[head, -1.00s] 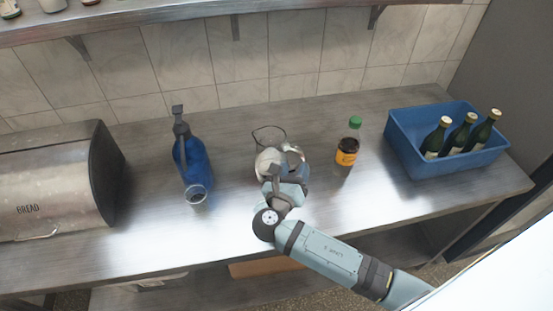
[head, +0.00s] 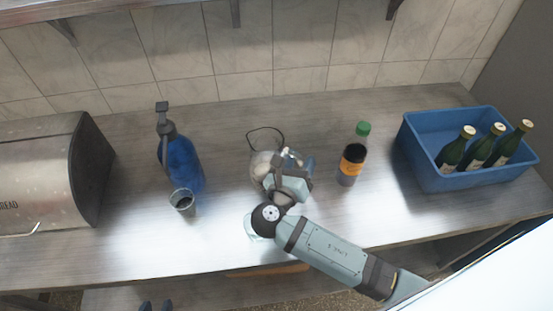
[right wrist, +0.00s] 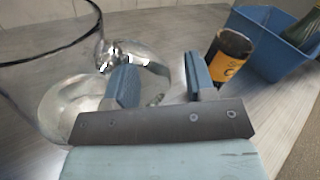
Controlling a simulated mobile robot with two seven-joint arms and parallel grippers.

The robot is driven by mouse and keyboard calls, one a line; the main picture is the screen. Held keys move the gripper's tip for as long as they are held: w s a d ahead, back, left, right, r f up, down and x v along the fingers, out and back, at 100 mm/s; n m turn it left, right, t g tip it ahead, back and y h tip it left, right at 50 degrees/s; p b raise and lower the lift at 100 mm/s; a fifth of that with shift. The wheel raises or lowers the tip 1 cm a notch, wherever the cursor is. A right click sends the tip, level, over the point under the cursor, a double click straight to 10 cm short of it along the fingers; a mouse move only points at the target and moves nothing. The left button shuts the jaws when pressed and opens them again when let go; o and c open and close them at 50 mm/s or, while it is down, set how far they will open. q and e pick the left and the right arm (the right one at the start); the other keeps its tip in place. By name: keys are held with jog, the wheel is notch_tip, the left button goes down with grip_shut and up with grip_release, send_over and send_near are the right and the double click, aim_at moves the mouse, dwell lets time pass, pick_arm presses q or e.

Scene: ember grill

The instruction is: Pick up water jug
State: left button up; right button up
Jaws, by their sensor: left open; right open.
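The water jug looks like the clear glass vessel (head: 258,163) with a thin dark rim, standing mid-counter in the head view. In the right wrist view its rounded glass body (right wrist: 70,105) fills the left, with a shiny curved part near the fingers. My right gripper (head: 291,163) is at the jug's right side and hides part of it. Its two blue fingers (right wrist: 158,74) are apart, and the left finger overlaps the glass in the picture. I cannot tell whether they touch. The dark fingertips of my left gripper (head: 156,306) show at the bottom edge, open and empty.
A bottle with a green cap (head: 353,160) stands close to the right of my right gripper. A blue crate (head: 425,165) with dark bottles is further right.

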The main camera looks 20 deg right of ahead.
jog(key=shift+w+d, duration=0.15)
jog(key=shift+c, duration=0.8)
jog(key=shift+a+r, duration=0.1)
jog(key=shift+a, duration=0.1)
jog(key=c, duration=0.3)
jog(key=shift+d, duration=0.1)
grip_shut()
